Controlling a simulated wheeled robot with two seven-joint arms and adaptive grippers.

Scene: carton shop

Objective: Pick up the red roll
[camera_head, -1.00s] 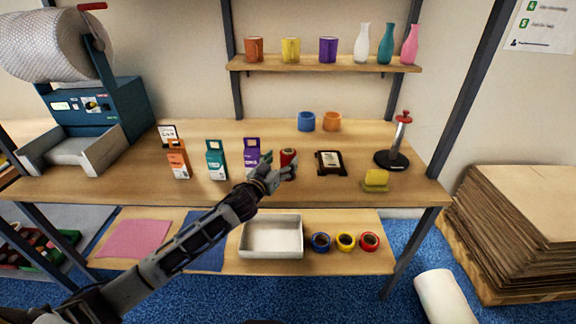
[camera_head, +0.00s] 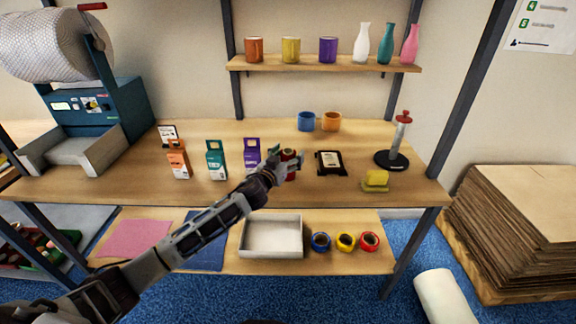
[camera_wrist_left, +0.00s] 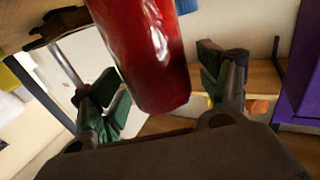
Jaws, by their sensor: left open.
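The red roll (camera_head: 287,153) stands on the table top, partly hidden behind my left gripper (camera_head: 287,161) in the head view. In the left wrist view the red roll (camera_wrist_left: 153,60) is a shiny dark red cylinder that reaches down between the two green-padded fingers. My left gripper (camera_wrist_left: 165,98) is open, with a finger on each side of the roll and a visible gap to each. My right gripper is not in view.
A purple carton (camera_head: 252,153) stands close to the left of the roll, with a teal carton (camera_head: 216,160) beyond it. A black-framed item (camera_head: 330,162) lies to the right.

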